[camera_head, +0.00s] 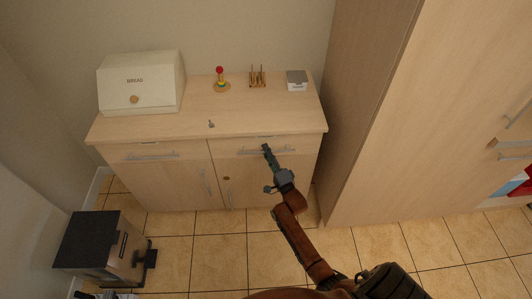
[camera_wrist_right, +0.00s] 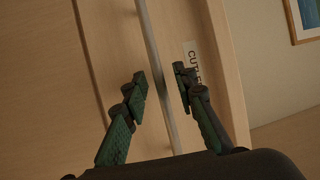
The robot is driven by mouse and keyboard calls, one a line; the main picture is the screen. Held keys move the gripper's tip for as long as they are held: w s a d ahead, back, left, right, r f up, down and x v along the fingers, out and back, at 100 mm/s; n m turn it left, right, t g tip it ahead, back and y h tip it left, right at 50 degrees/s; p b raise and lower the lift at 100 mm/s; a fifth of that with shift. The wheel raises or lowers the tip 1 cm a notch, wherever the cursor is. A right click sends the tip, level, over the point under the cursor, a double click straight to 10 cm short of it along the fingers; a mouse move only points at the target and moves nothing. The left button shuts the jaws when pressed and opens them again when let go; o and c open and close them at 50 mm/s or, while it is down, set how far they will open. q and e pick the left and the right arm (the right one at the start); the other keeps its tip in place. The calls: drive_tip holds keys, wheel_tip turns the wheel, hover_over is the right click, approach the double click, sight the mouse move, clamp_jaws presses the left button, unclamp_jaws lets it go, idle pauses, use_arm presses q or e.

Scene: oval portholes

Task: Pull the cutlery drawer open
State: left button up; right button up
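The cutlery drawer (camera_head: 232,147) is the right-hand top drawer of the light wood cabinet, and its front looks flush and shut. Its bar handle (camera_head: 286,150) runs across the front. In the right wrist view the handle (camera_wrist_right: 155,50) passes between the fingers of my right gripper (camera_wrist_right: 158,83), with a gap on each side. A label reading "CUTL" (camera_wrist_right: 192,58) is partly hidden by a finger. In the head view my right gripper (camera_head: 267,149) is at the drawer front, over the handle. My left gripper is out of view.
On the cabinet top stand a bread box (camera_head: 140,85), a stacking toy (camera_head: 220,80), a wooden rack (camera_head: 257,77) and a grey-white box (camera_head: 297,80). A tall cupboard (camera_head: 390,110) rises close at the right. A dark-topped bin (camera_head: 88,240) stands at the left. The tiled floor in front is clear.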

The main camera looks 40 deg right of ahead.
drive_tip(key=shift+w, duration=0.1)
drive_tip(key=shift+c, duration=0.7)
clamp_jaws()
